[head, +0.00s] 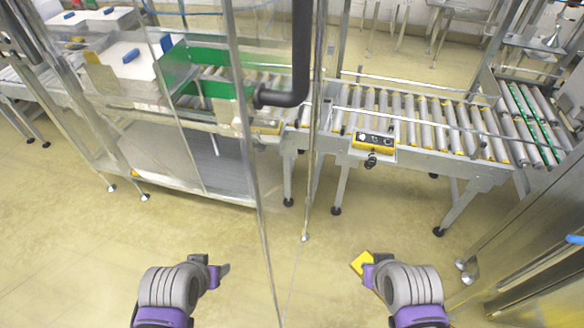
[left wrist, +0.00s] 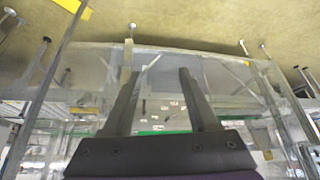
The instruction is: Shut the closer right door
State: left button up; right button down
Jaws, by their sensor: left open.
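A clear door panel with a thin metal frame (head: 252,150) stands in front of the machine, its long edge running down the middle of the head view. A second upright metal edge (head: 314,130) stands just right of it; I cannot tell which edge belongs to which door. My left gripper (head: 226,269) is low, left of the first edge, with no handle between its fingers. In the left wrist view its two dark fingers (left wrist: 158,72) are apart and empty, with clear panels behind. My right gripper (head: 368,262) is low, right of both edges; its finger gap is not clear.
A roller conveyor (head: 430,120) with a yellow control box (head: 374,144) runs behind on the right. A metal cabinet (head: 530,240) stands at the right edge. The tan floor (head: 330,240) between is mostly clear.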

aim_at(280, 156)
jog(key=k+l+u, duration=0.1)
jog(key=l+u, duration=0.15)
jog(key=l, duration=0.15)
jog(key=k+l+u, duration=0.2)
jog(key=l, duration=0.2)
jog(key=k+l+u, duration=0.25)
jog(key=l, duration=0.15)
jog(key=i+j, duration=0.4)
jog(key=j, duration=0.2)
